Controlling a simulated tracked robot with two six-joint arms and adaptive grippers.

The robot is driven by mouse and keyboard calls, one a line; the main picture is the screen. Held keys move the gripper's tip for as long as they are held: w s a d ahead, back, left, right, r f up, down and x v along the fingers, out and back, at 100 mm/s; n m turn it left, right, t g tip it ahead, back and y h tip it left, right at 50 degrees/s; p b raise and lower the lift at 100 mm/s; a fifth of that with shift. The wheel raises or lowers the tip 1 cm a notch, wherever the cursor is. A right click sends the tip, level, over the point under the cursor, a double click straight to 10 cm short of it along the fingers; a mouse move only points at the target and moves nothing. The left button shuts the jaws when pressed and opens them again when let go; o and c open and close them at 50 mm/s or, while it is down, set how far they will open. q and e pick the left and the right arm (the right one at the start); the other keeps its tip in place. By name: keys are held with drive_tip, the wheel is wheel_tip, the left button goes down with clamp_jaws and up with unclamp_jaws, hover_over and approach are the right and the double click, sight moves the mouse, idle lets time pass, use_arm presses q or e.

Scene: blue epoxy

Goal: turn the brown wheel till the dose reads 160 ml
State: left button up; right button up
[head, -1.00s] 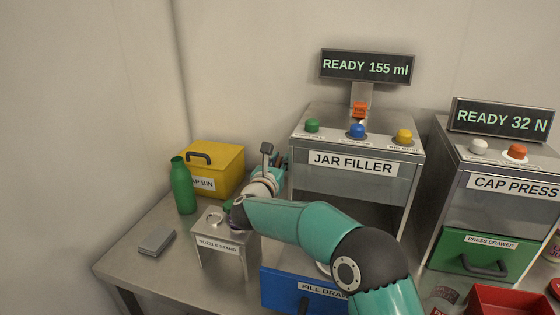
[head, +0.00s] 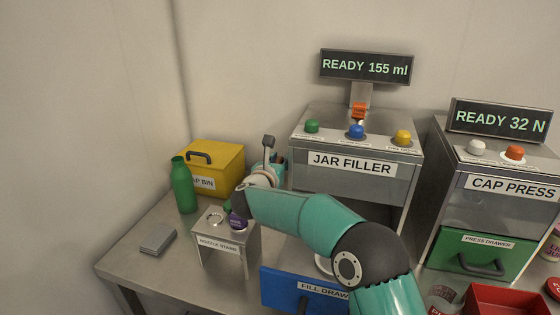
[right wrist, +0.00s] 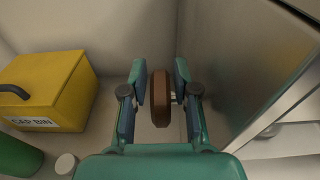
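The jar filler (head: 352,163) stands at the back, and its display (head: 367,67) reads READY 155 ml. The brown wheel (right wrist: 161,97) shows in the right wrist view, on a short shaft from the metal side wall at right. My right gripper (right wrist: 160,80) has one finger on each side of the wheel, with narrow gaps visible, so it looks open around it. In the head view my right gripper (head: 279,162) is at the filler's left side, partly behind my own arm, and the wheel is hidden there. My left gripper is not in view.
The yellow cap bin (head: 222,167) and a green bottle (head: 184,187) stand left of the gripper. The nozzle stand (head: 226,255) is below my forearm. The blue fill drawer (head: 285,288) is in front, and the cap press (head: 500,215) stands right.

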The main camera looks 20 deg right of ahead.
drive_tip(key=v, duration=1.2)
drive_tip(key=s+a+f+t+b, duration=0.1)
drive_tip(key=s+a+b, duration=0.2)
drive_tip(key=s+b, duration=0.15)
drive_tip(key=shift+h, duration=0.4)
drive_tip(key=p+x, duration=0.5)
drive_tip(key=x, duration=1.2)
drive_tip(key=shift+f, duration=0.1)
clamp_jaws()
